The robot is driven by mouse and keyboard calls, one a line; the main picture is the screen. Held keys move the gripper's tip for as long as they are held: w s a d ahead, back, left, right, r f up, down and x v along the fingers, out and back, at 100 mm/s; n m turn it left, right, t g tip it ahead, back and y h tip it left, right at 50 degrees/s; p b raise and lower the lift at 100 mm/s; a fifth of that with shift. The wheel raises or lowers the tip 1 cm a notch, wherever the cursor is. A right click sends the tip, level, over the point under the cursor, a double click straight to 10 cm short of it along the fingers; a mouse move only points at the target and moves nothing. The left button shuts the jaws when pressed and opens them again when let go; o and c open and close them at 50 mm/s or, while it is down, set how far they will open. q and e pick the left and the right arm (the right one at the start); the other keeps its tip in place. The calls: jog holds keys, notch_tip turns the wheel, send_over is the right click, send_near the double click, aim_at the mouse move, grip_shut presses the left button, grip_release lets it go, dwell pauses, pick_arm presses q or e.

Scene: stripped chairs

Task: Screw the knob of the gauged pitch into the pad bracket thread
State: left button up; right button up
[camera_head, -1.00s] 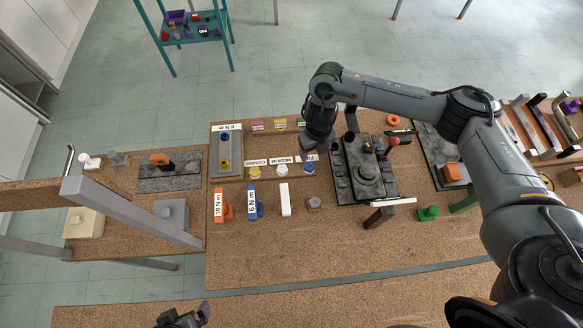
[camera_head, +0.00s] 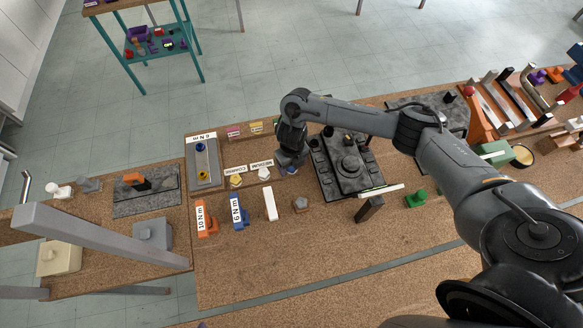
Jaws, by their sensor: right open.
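My right gripper (camera_head: 291,164) points down at the right end of the row of small knobs, behind the MEDIUM label. It is open. A small bluish knob (camera_head: 292,171) lies right under its fingers and is partly hidden; I cannot tell whether they touch it. A yellow knob (camera_head: 236,181) sits by the COARSE label and a pale knob (camera_head: 264,174) by the MEDIUM label. The third label is covered by my gripper. I cannot make out for sure which part is the pad bracket or its thread. My left gripper is out of view.
A black fixture (camera_head: 327,182) with round parts stands just right of my gripper. A grey plate with knobs (camera_head: 203,174) is to the left. An orange block (camera_head: 205,219), a blue block (camera_head: 239,212) and a white block (camera_head: 270,204) stand in front.

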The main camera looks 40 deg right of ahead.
jog(key=shift+f, duration=0.15)
jog(key=c, duration=1.1)
jog(key=shift+c, duration=0.2)
jog(key=shift+r, duration=0.55)
notch_tip(320, 180, up, 4)
jog(key=shift+s+d+f+p, duration=0.15)
jog(key=shift+p, duration=0.5)
jog(key=s+d+r, duration=0.1)
jog(key=s, duration=0.2)
jog(key=s+d+r+p, duration=0.1)
jog(key=s+r, duration=0.1)
jog(key=s, duration=0.1)
jog(key=s+d+r, duration=0.1)
jog(key=s+r, duration=0.1)
jog(key=s, duration=0.1)
jog(key=shift+s+r, duration=0.2)
jog(key=shift+s, duration=0.05)
jog(key=shift+s+d+r+p, duration=0.1)
jog(key=shift+s+r+p, duration=0.25)
jog(key=shift+s, duration=0.35)
